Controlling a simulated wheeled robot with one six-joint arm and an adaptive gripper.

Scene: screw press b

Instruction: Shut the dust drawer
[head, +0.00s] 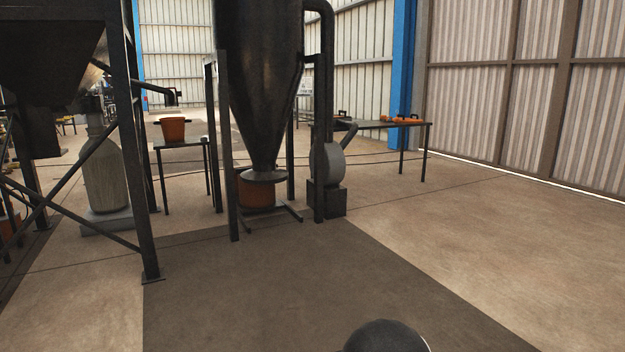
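I cannot make out for certain which thing is the dust drawer. A tall dark cyclone hopper (263,85) stands on legs at the centre of the head view. Under its cone, an orange-brown container (256,195) sits low between the legs, with a grey collar (263,176) just above it. I cannot tell whether this container is the drawer, or whether anything there is open. My gripper is not in view. A dark rounded part at the bottom edge looks like my own arm.
A blower (328,165) on a dark block (327,199) stands right of the cyclone. A dark steel frame (127,130) with braces is at left, around a pale bag (104,175). A small table (183,145) carries an orange bucket (173,129). The floor (270,290) ahead and at right is clear.

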